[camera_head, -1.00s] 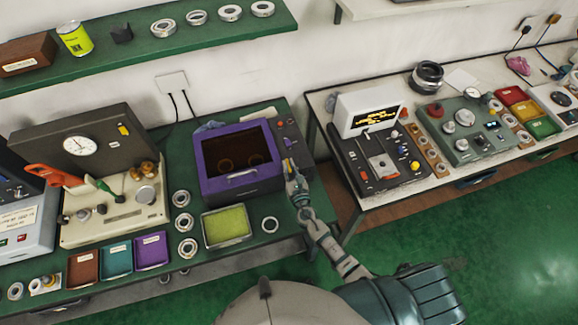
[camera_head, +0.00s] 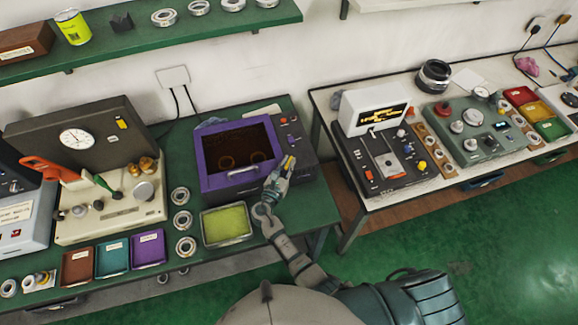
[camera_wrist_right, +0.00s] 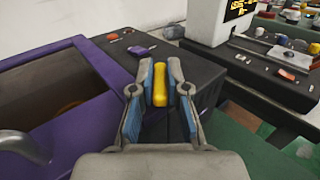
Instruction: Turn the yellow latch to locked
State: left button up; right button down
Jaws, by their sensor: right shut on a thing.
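The yellow latch (camera_wrist_right: 160,82) is a small upright yellow bar in the right wrist view, beside the purple-framed box. My right gripper (camera_head: 289,163) is at the front right corner of this box, pointing up and to the right. In the right wrist view its blue-padded fingers (camera_wrist_right: 165,85) are shut on the latch and hide part of it. In the head view the latch is mostly covered by the fingers, so its exact angle cannot be told. My left gripper is not in view.
The purple box (camera_head: 210,182) has a dark window and a front handle (camera_head: 243,172). A dark panel (camera_head: 295,135) with small knobs adjoins it at right. A yellow-green tray (camera_head: 226,225) lies in front. A gap separates this bench from the right-hand one.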

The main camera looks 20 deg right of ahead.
jog(key=shift+w+a+m+g+h+b, duration=0.15)
jog(key=shift+m+g+h+b, duration=0.15)
jog(key=shift+m+g+h, duration=0.25)
jog(key=c, duration=1.2)
grip_release()
jog(key=shift+o, duration=0.2)
jog(key=v, duration=0.7)
jog(key=shift+a, duration=0.35)
